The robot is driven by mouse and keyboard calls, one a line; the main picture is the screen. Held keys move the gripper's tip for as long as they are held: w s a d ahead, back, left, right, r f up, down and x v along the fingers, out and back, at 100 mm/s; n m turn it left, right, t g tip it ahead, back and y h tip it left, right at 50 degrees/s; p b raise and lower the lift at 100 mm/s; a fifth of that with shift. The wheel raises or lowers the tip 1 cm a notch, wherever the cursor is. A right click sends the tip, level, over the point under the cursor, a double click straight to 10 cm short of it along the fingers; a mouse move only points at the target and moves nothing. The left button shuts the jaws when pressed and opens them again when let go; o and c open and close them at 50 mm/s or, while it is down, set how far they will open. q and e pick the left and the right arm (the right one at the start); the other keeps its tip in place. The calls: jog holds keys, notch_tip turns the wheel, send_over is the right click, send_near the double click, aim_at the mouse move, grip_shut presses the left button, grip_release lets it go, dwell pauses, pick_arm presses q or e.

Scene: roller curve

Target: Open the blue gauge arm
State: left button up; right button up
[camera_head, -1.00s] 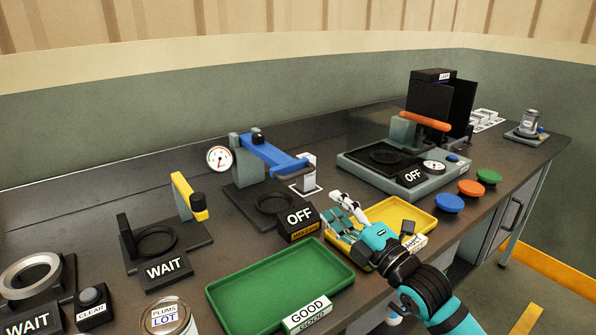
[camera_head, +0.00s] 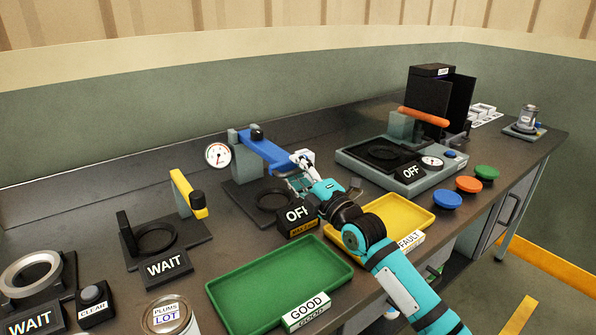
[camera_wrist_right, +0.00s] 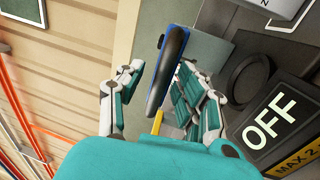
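The blue gauge arm (camera_head: 265,150) reaches out from its grey post, above a dark base with a round seat (camera_head: 270,197). A round dial (camera_head: 218,155) is beside the post. My right gripper (camera_head: 301,168) is at the arm's free end, partly covering it. In the right wrist view the dark handle (camera_wrist_right: 173,65) with a blue edge lies between the spread fingers of my right gripper (camera_wrist_right: 160,85). A gap shows on the left side; contact on the right side is unclear. My left gripper is not in view.
An OFF sign (camera_head: 297,215) stands just in front of the gauge base. A green tray (camera_head: 230,290) and a yellow tray (camera_head: 420,207) lie near the front edge. A yellow gauge arm (camera_head: 185,190) stands to the left, and a grey OFF station (camera_head: 360,165) to the right.

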jog(key=shift+c, duration=0.4)
grip_shut()
jog(key=shift+f, duration=0.15)
